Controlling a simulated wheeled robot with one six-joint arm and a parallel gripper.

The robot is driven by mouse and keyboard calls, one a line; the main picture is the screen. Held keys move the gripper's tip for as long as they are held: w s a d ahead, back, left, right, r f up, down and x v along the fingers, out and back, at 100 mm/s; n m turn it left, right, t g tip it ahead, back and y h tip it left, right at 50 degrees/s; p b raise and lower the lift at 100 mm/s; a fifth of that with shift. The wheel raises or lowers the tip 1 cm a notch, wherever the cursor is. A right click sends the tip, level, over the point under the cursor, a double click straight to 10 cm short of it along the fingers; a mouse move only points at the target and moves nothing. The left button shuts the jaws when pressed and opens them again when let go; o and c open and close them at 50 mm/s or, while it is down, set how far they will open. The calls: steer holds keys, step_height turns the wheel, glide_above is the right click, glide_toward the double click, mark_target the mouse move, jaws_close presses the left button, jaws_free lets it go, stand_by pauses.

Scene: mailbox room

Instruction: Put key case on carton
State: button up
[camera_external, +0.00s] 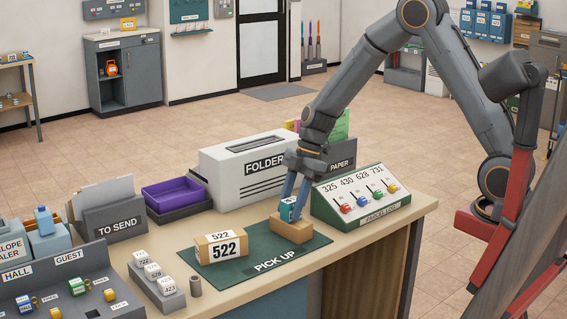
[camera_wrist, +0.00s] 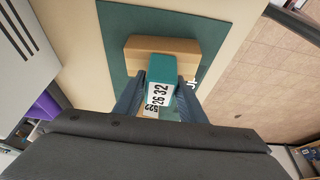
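A teal key case (camera_external: 288,209) with a white number label is between the two blue-grey fingers of my gripper (camera_external: 291,198). In the wrist view the key case (camera_wrist: 161,76) has a finger of my gripper (camera_wrist: 160,88) against each side. A plain brown carton (camera_external: 291,230) lies on the green PICK UP mat (camera_external: 262,266) directly under it; this carton (camera_wrist: 140,46) shows behind the case in the wrist view. The case's lower end is at the carton's top, but I cannot tell whether they touch. A second carton (camera_external: 221,246), labelled 522, stands to the left on the mat.
A white FOLDER box (camera_external: 240,172) stands behind the mat. A sloped number panel (camera_external: 361,194) with coloured tags is close on the right. A purple tray (camera_external: 174,193) and small numbered white blocks (camera_external: 152,272) are on the left. The mat's front is clear.

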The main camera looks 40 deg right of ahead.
steer(key=shift+o, duration=1.2)
steer(key=shift+r, duration=0.1)
steer(key=shift+r+p, duration=0.2)
steer(key=shift+p, duration=0.1)
steer(key=b+v, duration=0.4)
steer(key=v, duration=0.8)
steer(key=s+d+f+m+h, duration=0.2)
steer(key=s+d+f+m, duration=0.3)
steer(key=s+d+m, duration=0.3)
steer(key=s+d+f+m+h, duration=0.2)
steer(key=s+d+f+m, duration=0.4)
steer(key=s+d+m, duration=0.3)
steer(key=shift+s+d+f+m+t, duration=0.3)
steer(key=shift+d+m+t, duration=0.15)
steer(key=shift+d, duration=0.35)
